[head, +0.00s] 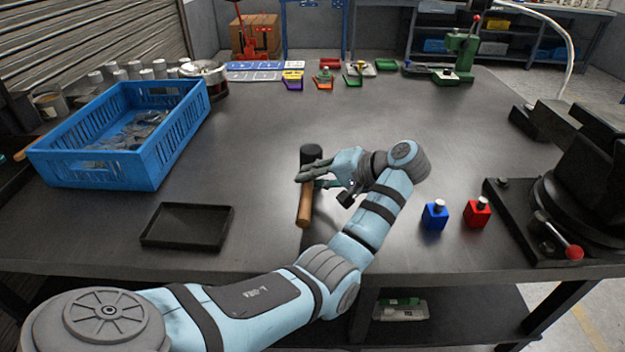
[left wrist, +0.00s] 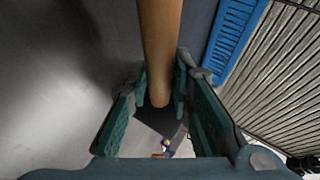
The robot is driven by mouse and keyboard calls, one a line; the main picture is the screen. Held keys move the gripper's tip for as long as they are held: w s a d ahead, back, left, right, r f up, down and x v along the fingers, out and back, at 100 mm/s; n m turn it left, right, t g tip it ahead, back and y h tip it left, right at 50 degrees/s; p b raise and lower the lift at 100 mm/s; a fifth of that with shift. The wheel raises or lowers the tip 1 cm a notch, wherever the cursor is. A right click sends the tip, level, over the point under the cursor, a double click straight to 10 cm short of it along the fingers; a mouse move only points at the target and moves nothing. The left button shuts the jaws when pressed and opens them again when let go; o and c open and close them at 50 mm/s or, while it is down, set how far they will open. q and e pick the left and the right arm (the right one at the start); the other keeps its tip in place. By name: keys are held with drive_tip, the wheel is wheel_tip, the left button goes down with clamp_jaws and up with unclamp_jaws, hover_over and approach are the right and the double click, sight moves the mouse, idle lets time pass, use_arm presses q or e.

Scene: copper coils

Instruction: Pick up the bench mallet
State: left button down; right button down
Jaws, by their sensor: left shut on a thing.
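The bench mallet has a dark head (head: 311,154) and a brown wooden handle (head: 304,206). It is near the middle of the bench, with the handle toward me. My left gripper (head: 318,178) comes in from the right side and is shut on the handle just below the head, partly hiding the mallet. In the left wrist view the brown handle (left wrist: 161,45) runs between the two green fingers (left wrist: 160,85). I cannot tell whether the mallet touches the bench. My right gripper is not in view.
A blue crate (head: 100,168) with metal parts stands at left. A shallow black tray (head: 187,242) lies in front. Blue (head: 435,216) and red (head: 477,212) knobbed blocks are right of my arm, near a dark machine (head: 560,210). Small coloured trays line the back; the bench middle is clear.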

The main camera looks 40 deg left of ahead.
use_arm(q)
wheel_tip(320, 180, up, 9)
drive_tip(key=p, duration=0.3)
drive_tip(key=shift+r, duration=0.15)
wheel_tip(320, 180, up, 17)
drive_tip(key=p, duration=1.6)
drive_tip(key=shift+p, duration=0.4)
drive_tip(key=shift+a, duration=0.1)
